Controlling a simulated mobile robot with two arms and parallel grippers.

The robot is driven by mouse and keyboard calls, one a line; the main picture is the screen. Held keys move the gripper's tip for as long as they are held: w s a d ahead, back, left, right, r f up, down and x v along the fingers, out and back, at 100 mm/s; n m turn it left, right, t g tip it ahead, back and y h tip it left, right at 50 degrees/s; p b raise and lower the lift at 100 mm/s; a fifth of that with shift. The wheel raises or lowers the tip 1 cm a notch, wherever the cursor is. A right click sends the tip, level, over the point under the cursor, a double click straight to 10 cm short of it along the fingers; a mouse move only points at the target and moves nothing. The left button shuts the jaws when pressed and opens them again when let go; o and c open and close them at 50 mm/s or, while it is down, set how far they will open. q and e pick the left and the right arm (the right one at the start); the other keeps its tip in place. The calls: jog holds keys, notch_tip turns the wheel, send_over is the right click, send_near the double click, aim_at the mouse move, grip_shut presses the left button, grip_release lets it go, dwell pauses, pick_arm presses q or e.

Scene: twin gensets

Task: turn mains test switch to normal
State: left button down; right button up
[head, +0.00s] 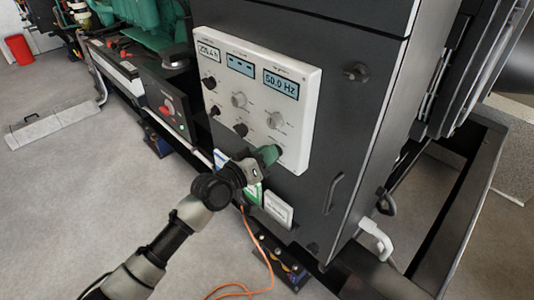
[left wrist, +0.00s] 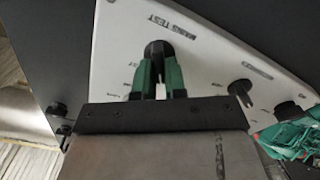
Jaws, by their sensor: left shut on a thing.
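The white control panel (head: 294,122) is on the front of the dark cabinet. My left gripper (head: 272,154) is at its lower right corner. In the left wrist view the green fingers of my left gripper (left wrist: 158,80) are shut on a black knob, the mains test switch (left wrist: 158,50). Printed lettering ending in "TEST" shows just above it. The fingers hide part of the knob, and which way it points cannot be told. In the head view the gripper covers the knob. My right gripper is in neither view.
Other knobs sit above and left, such as a grey one (head: 275,119) and a black one (head: 241,130). A display (head: 281,84) reads 50.0 Hz. A door handle (head: 333,193) sticks out at right. An orange cable (head: 262,255) hangs below.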

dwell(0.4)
pick_arm(q)
jog(key=c, duration=1.2)
grip_release()
jog(key=shift+a, duration=0.1)
jog(key=b+v, duration=0.1)
jog(key=v, duration=0.9)
jog(key=shift+s+a+b, duration=0.2)
jog(key=shift+s+b, duration=0.1)
